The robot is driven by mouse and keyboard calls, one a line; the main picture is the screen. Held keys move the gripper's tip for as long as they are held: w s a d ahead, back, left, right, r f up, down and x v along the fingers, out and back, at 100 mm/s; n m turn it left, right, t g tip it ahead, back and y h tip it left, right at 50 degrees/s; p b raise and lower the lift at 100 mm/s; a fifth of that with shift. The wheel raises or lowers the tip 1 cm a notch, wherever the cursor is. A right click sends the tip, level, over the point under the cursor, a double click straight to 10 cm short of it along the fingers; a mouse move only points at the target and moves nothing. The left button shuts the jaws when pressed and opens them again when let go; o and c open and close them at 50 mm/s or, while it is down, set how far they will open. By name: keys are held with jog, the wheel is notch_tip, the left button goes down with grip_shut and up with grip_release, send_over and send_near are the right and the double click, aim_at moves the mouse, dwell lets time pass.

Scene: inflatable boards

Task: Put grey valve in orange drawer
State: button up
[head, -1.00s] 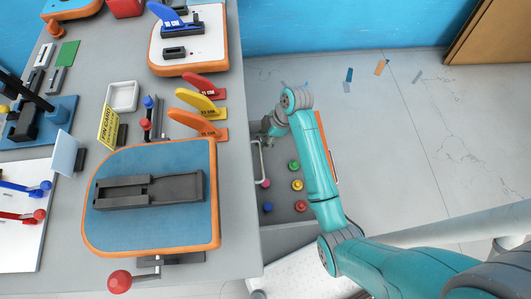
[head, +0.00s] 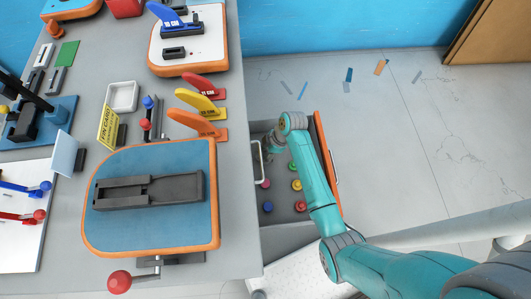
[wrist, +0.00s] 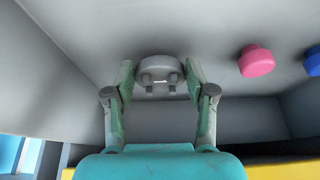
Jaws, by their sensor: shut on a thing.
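The orange drawer (head: 321,136) stands pulled out at the table's right side, its orange front partly hidden by my arm. My gripper (head: 275,141) is at the far end of the drawer in the head view. In the wrist view my gripper (wrist: 160,78) is shut on the grey valve (wrist: 160,65), a round grey knob between the two fingers, close to the drawer's grey floor. I cannot tell whether the valve touches the floor. My arm and gripper hide it in the head view.
Several coloured valves lie in the drawer, among them a pink one (wrist: 257,61) and a blue one (wrist: 312,61). A light handle (head: 261,163) shows along the drawer's left side. The table (head: 240,200) edge is just left.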

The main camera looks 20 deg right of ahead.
jog(key=shift+f, duration=0.45)
jog(key=shift+f, duration=0.1)
jog(key=o, duration=1.1)
jog(key=v, duration=1.2)
jog(key=shift+a, duration=0.1)
